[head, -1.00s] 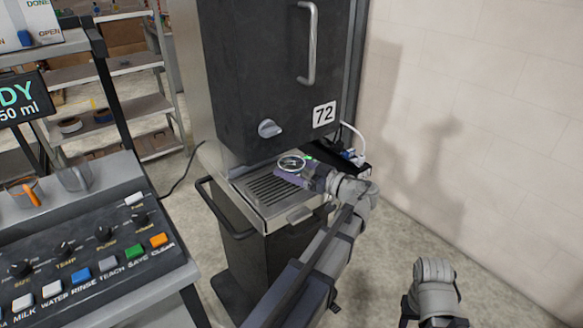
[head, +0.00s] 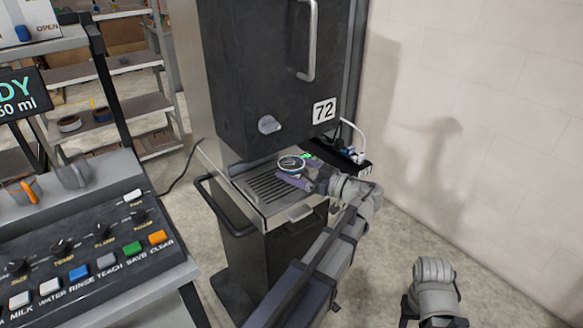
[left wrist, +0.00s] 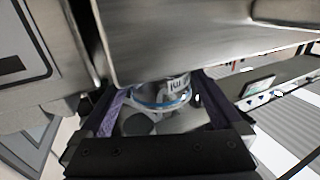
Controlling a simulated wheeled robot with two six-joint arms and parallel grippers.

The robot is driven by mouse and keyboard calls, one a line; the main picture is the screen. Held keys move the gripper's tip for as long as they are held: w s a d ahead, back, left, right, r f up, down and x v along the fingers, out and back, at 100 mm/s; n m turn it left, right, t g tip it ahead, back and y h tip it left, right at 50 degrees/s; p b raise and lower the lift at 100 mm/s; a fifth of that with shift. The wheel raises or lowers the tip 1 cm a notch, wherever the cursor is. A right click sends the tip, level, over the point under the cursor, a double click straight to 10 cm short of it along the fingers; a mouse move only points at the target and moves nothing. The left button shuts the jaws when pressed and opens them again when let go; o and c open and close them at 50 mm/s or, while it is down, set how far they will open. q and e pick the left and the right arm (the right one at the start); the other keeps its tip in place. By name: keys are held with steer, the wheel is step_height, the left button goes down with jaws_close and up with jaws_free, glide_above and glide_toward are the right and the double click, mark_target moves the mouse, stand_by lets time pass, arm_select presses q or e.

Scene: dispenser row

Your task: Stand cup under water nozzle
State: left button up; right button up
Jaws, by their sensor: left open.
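A clear cup (head: 291,163) with a dark rim stands on the slatted drip tray (head: 262,190) of dispenser 72, below its dark body (head: 262,85). My left gripper (head: 293,180) reaches in from the right, low at the tray, and is open. In the left wrist view the cup (left wrist: 165,98) is between the two purple-padded fingers (left wrist: 165,112), with a blue line around it. Whether a finger touches the cup cannot be told. The nozzle is hidden under the dispenser body. Only a grey link of my right arm shows; its gripper is out of view.
A control panel (head: 85,240) with knobs and coloured buttons stands at left, beside a display (head: 20,95). The dispenser has a knob (head: 269,124) and a handle (head: 307,40). A dark ledge with small items (head: 352,160) is behind the gripper. A wall closes the right side.

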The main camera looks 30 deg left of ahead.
arm_select(q)
steer(key=d, duration=0.6)
steer(key=shift+s+d, duration=0.15)
steer(key=shift+d, duration=0.25)
